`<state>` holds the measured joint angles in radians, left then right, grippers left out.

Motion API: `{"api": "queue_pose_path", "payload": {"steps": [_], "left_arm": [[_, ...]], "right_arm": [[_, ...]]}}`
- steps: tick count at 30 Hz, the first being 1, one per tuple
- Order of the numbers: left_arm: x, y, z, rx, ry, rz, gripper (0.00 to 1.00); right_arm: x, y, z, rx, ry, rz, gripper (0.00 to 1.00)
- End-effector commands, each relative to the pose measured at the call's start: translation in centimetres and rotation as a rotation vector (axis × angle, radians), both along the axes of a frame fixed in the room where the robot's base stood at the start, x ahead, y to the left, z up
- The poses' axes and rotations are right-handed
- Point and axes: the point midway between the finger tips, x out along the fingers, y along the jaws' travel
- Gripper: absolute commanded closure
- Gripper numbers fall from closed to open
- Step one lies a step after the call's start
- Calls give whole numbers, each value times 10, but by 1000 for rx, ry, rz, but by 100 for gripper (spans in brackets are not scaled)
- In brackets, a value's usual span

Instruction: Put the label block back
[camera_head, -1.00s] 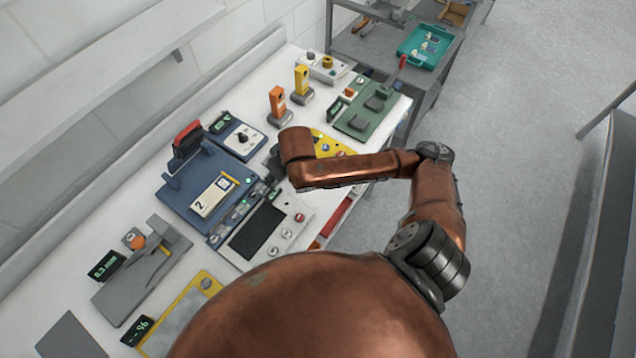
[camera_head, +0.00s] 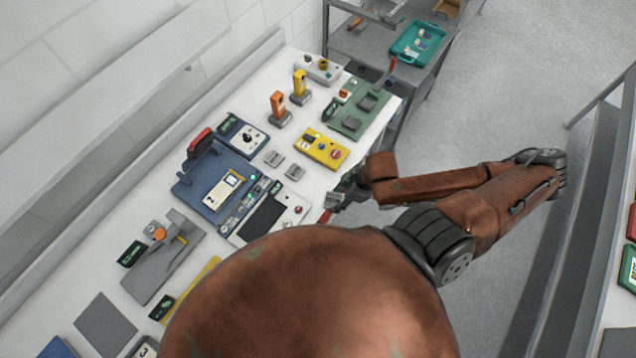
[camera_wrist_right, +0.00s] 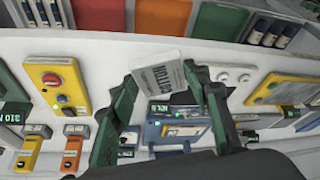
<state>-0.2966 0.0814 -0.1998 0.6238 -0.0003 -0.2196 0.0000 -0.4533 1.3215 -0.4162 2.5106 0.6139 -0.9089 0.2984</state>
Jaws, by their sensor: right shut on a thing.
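My right gripper (camera_head: 345,193) is over the front edge of the white workbench (camera_head: 345,75). In the right wrist view, the gripper (camera_wrist_right: 165,84) is shut on a light grey label block (camera_wrist_right: 163,77) with dark lettering on its face. The block is tilted between the two fingertips. In the head view, the block (camera_head: 333,199) shows only as a small grey piece at the fingertips. My left gripper is not in view.
A yellow button box (camera_head: 321,148), a green panel (camera_head: 352,118) and an orange upright tool (camera_head: 278,104) stand farther back. A teal tray (camera_head: 418,43) sits on a cart beyond the bench.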

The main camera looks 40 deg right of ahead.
Motion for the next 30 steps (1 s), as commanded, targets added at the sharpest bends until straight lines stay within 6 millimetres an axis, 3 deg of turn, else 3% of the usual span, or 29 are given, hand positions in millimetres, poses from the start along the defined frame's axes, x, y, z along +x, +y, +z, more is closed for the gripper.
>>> {"api": "queue_pose_path", "payload": {"steps": [3, 7, 13, 18, 30], "left_arm": [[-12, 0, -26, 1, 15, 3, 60], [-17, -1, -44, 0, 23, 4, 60], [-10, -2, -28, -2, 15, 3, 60], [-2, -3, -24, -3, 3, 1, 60], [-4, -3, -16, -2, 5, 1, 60]], "right_arm": [[15, -3, -14, -2, -5, 0, 85], [44, -10, -25, -1, -8, -1, 85], [86, -20, -36, 3, -5, -5, 85], [109, -26, -69, 4, -1, -6, 85], [130, -32, -109, 3, 4, -4, 85]]}}
